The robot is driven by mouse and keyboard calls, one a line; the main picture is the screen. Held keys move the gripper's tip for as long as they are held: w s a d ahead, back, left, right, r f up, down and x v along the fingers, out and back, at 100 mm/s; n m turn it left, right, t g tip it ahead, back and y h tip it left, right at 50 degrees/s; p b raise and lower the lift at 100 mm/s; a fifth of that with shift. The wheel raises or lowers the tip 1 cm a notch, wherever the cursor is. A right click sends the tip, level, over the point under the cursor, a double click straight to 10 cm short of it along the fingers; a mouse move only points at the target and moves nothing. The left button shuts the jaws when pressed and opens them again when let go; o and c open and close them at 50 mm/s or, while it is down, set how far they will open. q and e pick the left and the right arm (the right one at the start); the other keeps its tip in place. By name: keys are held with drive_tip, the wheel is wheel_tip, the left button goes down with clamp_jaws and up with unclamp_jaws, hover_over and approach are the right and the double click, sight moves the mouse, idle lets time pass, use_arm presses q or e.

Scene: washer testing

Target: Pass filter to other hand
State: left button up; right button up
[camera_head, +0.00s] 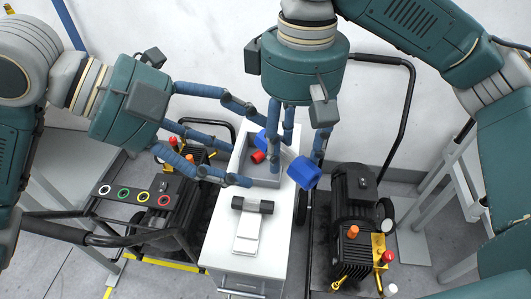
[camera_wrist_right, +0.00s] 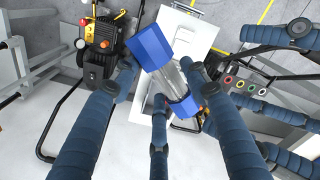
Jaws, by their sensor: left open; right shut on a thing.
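The filter has two blue ends, and a clear middle shows in the right wrist view (camera_wrist_right: 168,78). In the head view its near blue end (camera_head: 304,173) is plain; its middle is largely hidden. My right gripper (camera_head: 293,148) reaches down from above with its fingers shut around the filter, holding it tilted over the cabinet top. My left gripper (camera_head: 247,145) comes in from the left, open, its fingers spread toward the filter's far blue end (camera_head: 261,138). I cannot tell whether they touch it.
A grey bin (camera_head: 267,181) with a red part (camera_head: 258,157) stands on the white cabinet (camera_head: 278,235) below the grippers. A dark cylinder (camera_head: 253,205) lies nearer on the cabinet. Pump carts (camera_head: 353,205) with black tube handles flank it. A white wall is behind.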

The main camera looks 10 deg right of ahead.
use_arm(q)
drive_tip(key=x, duration=0.8)
drive_tip(key=shift+d, duration=0.15)
drive_tip(key=shift+f, duration=0.1)
drive_tip(key=c, duration=1.2)
drive_tip(key=shift+c, duration=0.8)
use_arm(e)
drive_tip(key=o, duration=1.5)
drive_tip(key=shift+d, duration=0.1)
drive_tip(key=shift+o, duration=0.2)
drive_tip(key=shift+r, duration=0.1)
